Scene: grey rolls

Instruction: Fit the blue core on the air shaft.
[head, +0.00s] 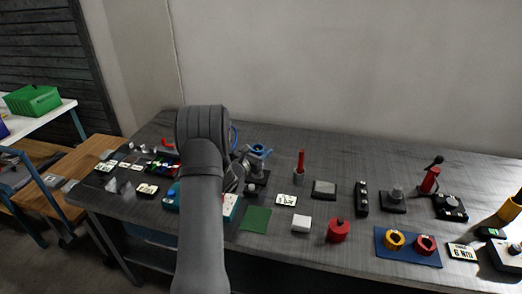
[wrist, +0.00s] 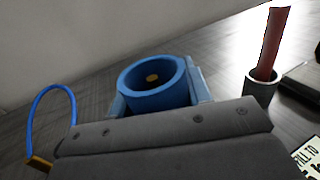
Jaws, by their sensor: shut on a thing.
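The blue core (wrist: 135,99) is a thick open ring in the middle of the wrist view. My gripper (wrist: 158,104) is shut on it, with light blue jaw pieces at its left and right sides; the grey gripper body hides its lower part. A round gold piece (wrist: 152,77) shows inside the bore; I cannot tell whether it is the air shaft's end or how deep it sits. In the head view the blue core (head: 260,149) shows just right of my arm, above a dark stand (head: 257,178). My arm hides much of that area.
A blue mat (head: 408,260) at the right bears a yellow core (head: 395,239) and a red core (head: 425,245). A red rod stands in a grey cup (wrist: 260,88), right of the gripper. A blue hose (wrist: 42,92) loops at left. Small items crowd the left table end.

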